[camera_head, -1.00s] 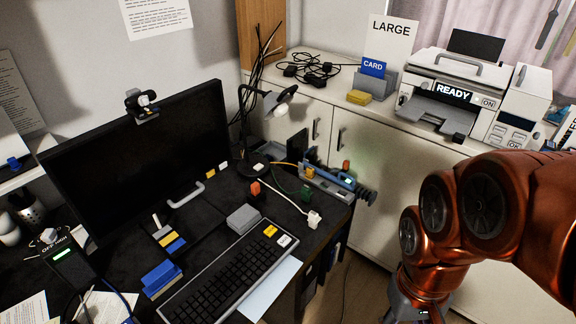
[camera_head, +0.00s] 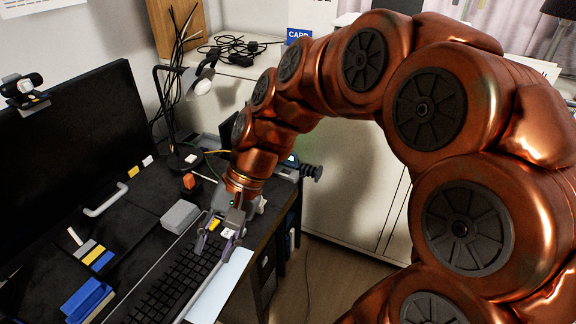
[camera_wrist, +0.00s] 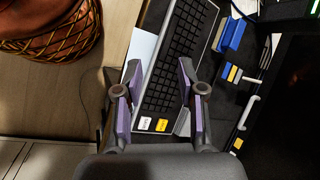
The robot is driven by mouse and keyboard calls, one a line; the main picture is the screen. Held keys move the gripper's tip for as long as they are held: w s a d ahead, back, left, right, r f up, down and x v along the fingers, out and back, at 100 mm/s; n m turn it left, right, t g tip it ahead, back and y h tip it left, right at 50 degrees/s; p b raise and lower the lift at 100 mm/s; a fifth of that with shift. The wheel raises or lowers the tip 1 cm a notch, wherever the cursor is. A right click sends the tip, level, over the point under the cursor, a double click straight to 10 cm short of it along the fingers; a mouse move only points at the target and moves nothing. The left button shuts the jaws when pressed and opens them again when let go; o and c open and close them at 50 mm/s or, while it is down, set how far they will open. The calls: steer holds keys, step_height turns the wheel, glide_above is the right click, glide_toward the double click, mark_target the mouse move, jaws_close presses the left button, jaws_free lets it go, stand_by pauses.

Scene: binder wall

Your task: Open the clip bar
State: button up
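My gripper (camera_head: 216,244) points down over the right end of the keyboard (camera_head: 170,285) on the black desk. Its two fingers are apart and empty; the keyboard shows between them in the wrist view (camera_wrist: 159,72). I cannot tell whether they touch it. A blue-grey device with a dark knob (camera_head: 311,171) sits at the desk's right rear edge, mostly hidden behind my arm. It may carry the clip bar, but I cannot make out a bar for sure. The device does not show clearly in the wrist view.
A monitor (camera_head: 75,160) stands at the left of the desk. White cabinets (camera_head: 350,205) stand behind; open floor (camera_head: 335,280) lies right of the desk.

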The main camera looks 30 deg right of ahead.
steer(key=w+d+f+m+t+y+b, duration=0.3)
steer(key=w+d+f+m+t+b, duration=0.25)
steer(key=w, duration=0.55)
steer(key=w+d+f+m+t+y+b, duration=0.25)
steer(key=w+d+m+b, duration=0.3)
steer(key=w+d, duration=0.4)
steer(key=w+d+f+m+t+h+b, duration=0.1)
steer(key=w+d+f+m+t+b, duration=0.15)
steer(key=d, duration=0.65)
steer(key=w+d+f+m+t+h+b, duration=0.1)
steer(key=w+d+f+m+t+b, duration=0.2)
steer(key=d, duration=0.5)
steer(key=w+d+f+m+t+h+b, duration=0.1)
steer(key=d+f+m+t+b, duration=0.3)
steer(key=d, duration=0.5)
steer(key=shift+m+g, duration=0.45)
steer(key=shift+g, duration=0.2)
steer(key=shift+a+r+b+x, duration=0.1)
steer(key=shift+r+b+x, duration=0.1)
steer(key=shift+x, duration=1.05)
steer(key=shift+a+r+b+x, duration=0.1)
steer(key=shift+r+x, duration=0.15)
steer(key=shift+x, duration=1)
steer(key=shift+a+r+b+x, duration=0.1)
steer(key=shift+r+x, duration=0.1)
steer(key=shift+x, duration=1.05)
steer(key=shift+s, duration=0.15)
jaws_close()
